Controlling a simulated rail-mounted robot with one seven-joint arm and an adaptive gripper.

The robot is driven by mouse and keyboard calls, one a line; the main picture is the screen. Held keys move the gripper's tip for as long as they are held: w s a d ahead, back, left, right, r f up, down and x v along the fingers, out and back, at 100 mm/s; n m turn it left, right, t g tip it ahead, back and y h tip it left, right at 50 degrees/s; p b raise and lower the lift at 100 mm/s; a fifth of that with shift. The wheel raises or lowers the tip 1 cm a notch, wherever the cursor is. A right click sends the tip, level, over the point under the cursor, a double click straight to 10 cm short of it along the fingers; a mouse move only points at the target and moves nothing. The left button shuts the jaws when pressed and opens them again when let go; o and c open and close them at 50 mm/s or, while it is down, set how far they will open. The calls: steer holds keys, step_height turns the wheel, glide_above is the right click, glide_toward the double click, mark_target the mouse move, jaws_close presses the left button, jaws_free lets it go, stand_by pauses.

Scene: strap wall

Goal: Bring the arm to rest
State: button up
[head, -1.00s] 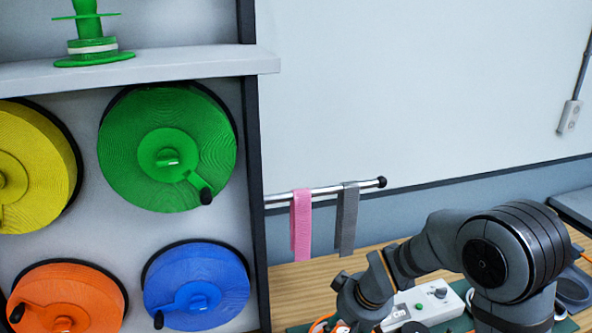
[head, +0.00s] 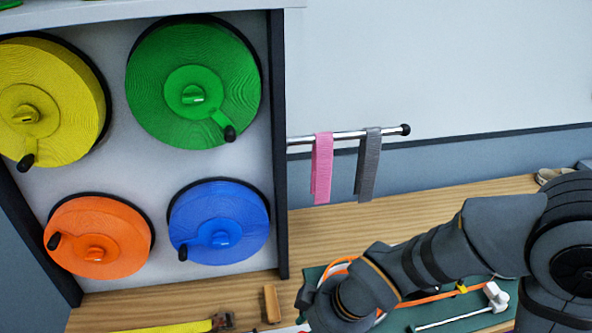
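My arm (head: 490,238) reaches in from the right edge over the wooden bench. Its elbow is the large dark joint at the right, and its wrist (head: 352,298) is low in the middle. The wrist hangs over the left part of the green mat (head: 400,317). The fingers of my gripper are out of sight, hidden by the wrist or below the bottom edge of the picture. I cannot see whether anything is held.
Yellow, green, orange and blue reels (head: 219,222) hang in a dark-framed panel at the left. A pink strap (head: 321,168) and a grey strap (head: 368,165) hang on a rail (head: 345,134). A white plug (head: 496,297), orange cable and yellow strap (head: 165,328) lie low.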

steer(key=shift+n, duration=0.8)
steer(key=s, duration=0.1)
steer(key=s+a, duration=0.1)
steer(key=s, duration=0.2)
steer(key=shift+s+a+r, duration=0.25)
steer(key=shift+r, duration=0.1)
